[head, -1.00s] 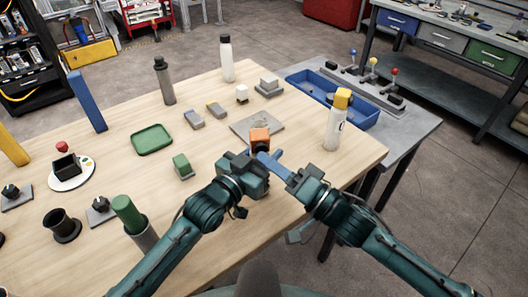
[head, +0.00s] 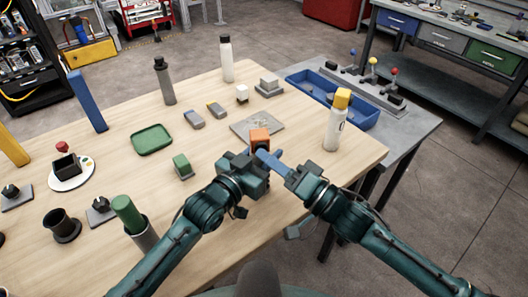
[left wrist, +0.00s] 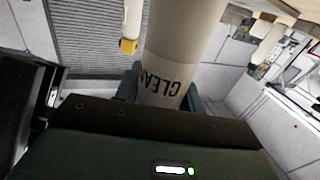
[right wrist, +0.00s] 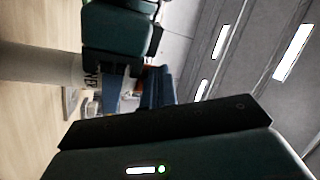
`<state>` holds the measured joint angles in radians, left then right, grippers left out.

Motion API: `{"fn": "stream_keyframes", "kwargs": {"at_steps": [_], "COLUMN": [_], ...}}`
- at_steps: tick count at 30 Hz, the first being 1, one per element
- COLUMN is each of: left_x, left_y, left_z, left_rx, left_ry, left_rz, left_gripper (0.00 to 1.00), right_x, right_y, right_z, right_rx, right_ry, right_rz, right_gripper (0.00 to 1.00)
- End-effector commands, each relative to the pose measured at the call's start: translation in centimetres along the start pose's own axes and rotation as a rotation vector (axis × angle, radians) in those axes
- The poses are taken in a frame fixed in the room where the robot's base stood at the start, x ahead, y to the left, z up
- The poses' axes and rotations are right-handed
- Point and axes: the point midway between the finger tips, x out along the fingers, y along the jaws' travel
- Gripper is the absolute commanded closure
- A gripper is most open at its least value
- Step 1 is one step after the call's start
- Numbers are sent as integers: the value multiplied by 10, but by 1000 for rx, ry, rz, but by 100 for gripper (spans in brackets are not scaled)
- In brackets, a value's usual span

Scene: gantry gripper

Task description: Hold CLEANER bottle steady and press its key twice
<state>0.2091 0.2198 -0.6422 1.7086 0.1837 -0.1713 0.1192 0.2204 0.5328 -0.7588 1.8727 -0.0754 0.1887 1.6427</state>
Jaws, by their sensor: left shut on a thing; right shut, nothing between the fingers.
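The CLEANER bottle is mostly hidden by my left gripper (head: 255,172) in the head view; an orange block-like top (head: 260,138) shows just beyond that gripper. In the left wrist view the pale bottle body (left wrist: 182,35) with dark CLEANER lettering stands between the fingers, which are shut on it. The bottle (right wrist: 35,65) also shows in the right wrist view. My right gripper (head: 268,158) is shut and empty, its blue fingertips close to the orange top. I cannot tell whether they touch it. The key is not clearly visible.
A white bottle with a yellow cap (head: 335,120) stands right of the grippers near the table edge. A grey plate (head: 257,124) lies behind the orange top. A green block (head: 182,166) and a green tray (head: 152,139) are to the left.

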Motion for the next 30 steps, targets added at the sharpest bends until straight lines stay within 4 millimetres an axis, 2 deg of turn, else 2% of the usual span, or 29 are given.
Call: {"fn": "stream_keyframes", "kwargs": {"at_steps": [16,30], "left_x": [0,0], "left_y": [0,0], "left_z": [0,0], "left_rx": [0,0], "left_ry": [-1,-1], "left_rz": [0,0], "left_gripper": [92,92], "right_x": [-8,-40], "right_y": [-6,-29], "right_z": [6,30], "right_rx": [1,2], "right_ry": [0,-1], "right_rz": [0,1], "right_gripper": [100,100]}}
